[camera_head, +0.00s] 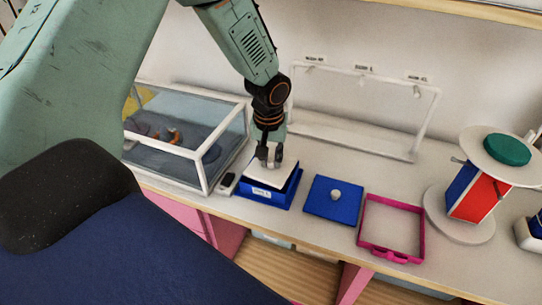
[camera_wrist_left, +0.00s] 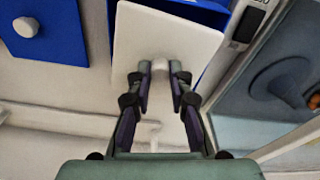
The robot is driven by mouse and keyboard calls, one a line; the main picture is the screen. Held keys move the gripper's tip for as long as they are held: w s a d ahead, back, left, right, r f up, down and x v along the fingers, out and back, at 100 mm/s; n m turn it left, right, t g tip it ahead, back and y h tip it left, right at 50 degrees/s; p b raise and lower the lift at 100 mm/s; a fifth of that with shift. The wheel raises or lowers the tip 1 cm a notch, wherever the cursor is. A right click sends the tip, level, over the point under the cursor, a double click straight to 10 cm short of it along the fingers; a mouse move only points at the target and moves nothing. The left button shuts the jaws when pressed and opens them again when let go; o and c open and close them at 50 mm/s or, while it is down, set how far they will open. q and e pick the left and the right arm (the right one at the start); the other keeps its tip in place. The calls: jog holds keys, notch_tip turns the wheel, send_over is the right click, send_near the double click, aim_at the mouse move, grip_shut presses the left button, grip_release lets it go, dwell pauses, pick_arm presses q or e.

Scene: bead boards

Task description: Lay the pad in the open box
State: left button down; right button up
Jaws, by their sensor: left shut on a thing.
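The pad is a thin white square plate (camera_head: 282,176) with a small knob on top; it also shows in the left wrist view (camera_wrist_left: 200,40). My left gripper (camera_head: 269,162) is shut on the pad's knob, and its fingers also show in the left wrist view (camera_wrist_left: 165,75). The pad is over the open blue box (camera_head: 282,199), which has a white label on its front. In the wrist view, the pad is turned against the box's edges (camera_wrist_left: 212,62) and hides most of its inside. I cannot tell whether pad and box touch. My right gripper is not in view.
A blue lid with a pale knob (camera_head: 322,207) lies right of the box. Farther right are a magenta tray frame (camera_head: 417,238) and a round white stand (camera_head: 468,233). A glass-walled case (camera_head: 204,175) stands close on the left. A white frame rack (camera_head: 412,130) stands behind.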

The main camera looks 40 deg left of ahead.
aim_at(268, 169)
pick_arm(q)
jog(key=shift+a+f, duration=0.1)
jog(key=shift+f, duration=0.4)
jog(key=shift+s+f+b, duration=0.15)
jog(key=shift+s+b, duration=0.05)
jog(key=shift+b, duration=0.1)
jog(key=shift+s+f, duration=0.15)
jog(key=shift+f, duration=0.4)
jog(key=shift+f+b, duration=0.35)
jog(key=shift+f, duration=0.05)
jog(key=shift+s+d+f, duration=0.25)
jog(key=shift+s+f, duration=0.2)
jog(key=shift+s, duration=0.1)
dwell(0.4)
jog(key=shift+w+a+f, duration=0.15)
jog(key=shift+w, duration=0.3)
jog(key=c, duration=1.3)
grip_release()
jog(key=shift+s+r, duration=0.1)
jog(key=shift+r, duration=0.1)
jog(key=shift+c, duration=0.2)
jog(key=shift+o, duration=1)
jog(key=shift+w, duration=0.2)
